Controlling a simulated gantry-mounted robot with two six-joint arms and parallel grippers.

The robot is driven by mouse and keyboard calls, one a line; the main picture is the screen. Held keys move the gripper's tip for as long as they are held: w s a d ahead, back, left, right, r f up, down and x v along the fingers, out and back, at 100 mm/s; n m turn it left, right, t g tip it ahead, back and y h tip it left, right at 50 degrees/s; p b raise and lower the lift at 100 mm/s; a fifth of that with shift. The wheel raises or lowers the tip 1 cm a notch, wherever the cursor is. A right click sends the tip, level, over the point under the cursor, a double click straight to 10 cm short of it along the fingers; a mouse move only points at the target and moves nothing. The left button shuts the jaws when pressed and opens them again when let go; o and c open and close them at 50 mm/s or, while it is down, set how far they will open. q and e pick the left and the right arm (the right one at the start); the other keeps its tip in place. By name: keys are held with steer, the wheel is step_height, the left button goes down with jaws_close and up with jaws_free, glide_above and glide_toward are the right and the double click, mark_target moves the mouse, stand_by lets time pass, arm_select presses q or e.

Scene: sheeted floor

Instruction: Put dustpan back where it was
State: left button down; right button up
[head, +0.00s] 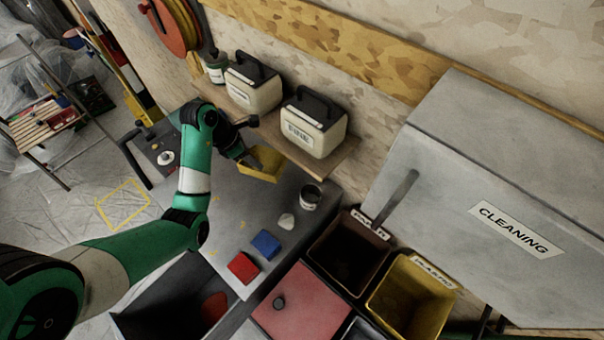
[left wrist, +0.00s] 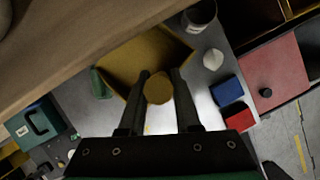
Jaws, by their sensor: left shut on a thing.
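The yellow dustpan (head: 262,166) is over the far part of the grey worktop (head: 237,210), just in front of the wooden shelf. My left gripper (head: 247,158) comes at it from the left in the head view. In the left wrist view the two dark fingers (left wrist: 160,88) are shut on the rounded yellow handle end of the dustpan (left wrist: 136,62), and its pan spreads out beyond them. Whether the dustpan touches the worktop I cannot tell. My right gripper is in neither view.
A wooden shelf (head: 333,160) with two cream containers (head: 314,127) (head: 253,88) overhangs the worktop's back. A can (head: 310,196), a white lump (head: 286,221), a blue block (head: 265,244) and a red block (head: 243,267) stand near. Brown (head: 348,252) and yellow (head: 411,290) bins lie right.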

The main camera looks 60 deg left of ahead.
mark_target(254, 168)
arm_select(q)
steer(key=shift+s+a+r, duration=0.35)
steer(key=shift+a+r, duration=0.05)
steer(key=shift+r, duration=0.1)
step_height(254, 168, down, 6)
steer(key=b, duration=0.5)
steer(key=shift+f, duration=0.15)
steer(key=w+b+x, duration=0.1)
steer(key=b+x, duration=0.1)
steer(key=x, duration=0.6)
steer(key=shift+w, duration=0.3)
